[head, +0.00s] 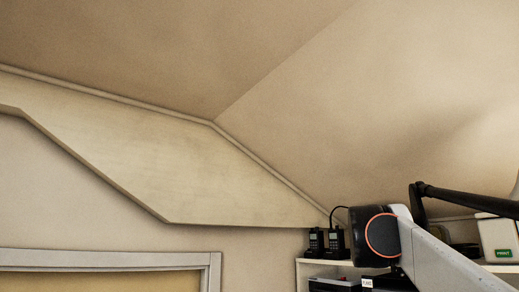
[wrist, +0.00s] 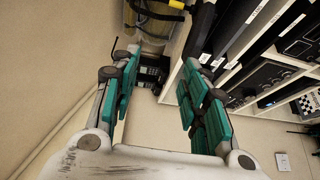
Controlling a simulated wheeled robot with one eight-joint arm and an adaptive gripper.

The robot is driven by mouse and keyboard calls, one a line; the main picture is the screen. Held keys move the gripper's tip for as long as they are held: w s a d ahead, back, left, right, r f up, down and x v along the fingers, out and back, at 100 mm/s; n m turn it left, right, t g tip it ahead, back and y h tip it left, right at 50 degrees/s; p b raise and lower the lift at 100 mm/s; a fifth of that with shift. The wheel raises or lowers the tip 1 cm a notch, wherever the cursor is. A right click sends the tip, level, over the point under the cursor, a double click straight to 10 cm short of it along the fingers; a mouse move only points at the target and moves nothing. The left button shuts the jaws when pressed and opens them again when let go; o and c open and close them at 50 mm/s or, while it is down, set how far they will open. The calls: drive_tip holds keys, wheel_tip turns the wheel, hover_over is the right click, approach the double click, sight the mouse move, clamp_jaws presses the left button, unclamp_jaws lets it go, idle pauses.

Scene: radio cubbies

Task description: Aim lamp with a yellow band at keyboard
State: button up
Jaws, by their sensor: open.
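My gripper (wrist: 166,62) is open in the wrist view, its two teal-padded fingers wide apart with nothing held between them. Beyond the fingertips, at the top edge, is a black part with a yellow band (wrist: 177,5). It is cut off by the frame, and I cannot tell for sure that it is the lamp. In the head view a black jointed bar (head: 465,199) runs to the right edge behind my arm; no yellow band shows on it. I cannot make out a keyboard in either view. My gripper is not visible in the head view.
White shelving (wrist: 262,62) with black devices in its cubbies stands close to the right finger. Two handheld radios (head: 326,243) stand on the shelf top, left of my arm. A white box with a green label (head: 496,237) is at the right. A plain wall is at left.

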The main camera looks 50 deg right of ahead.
drive_tip(key=shift+v, duration=1.4)
drive_tip(key=shift+f, duration=0.15)
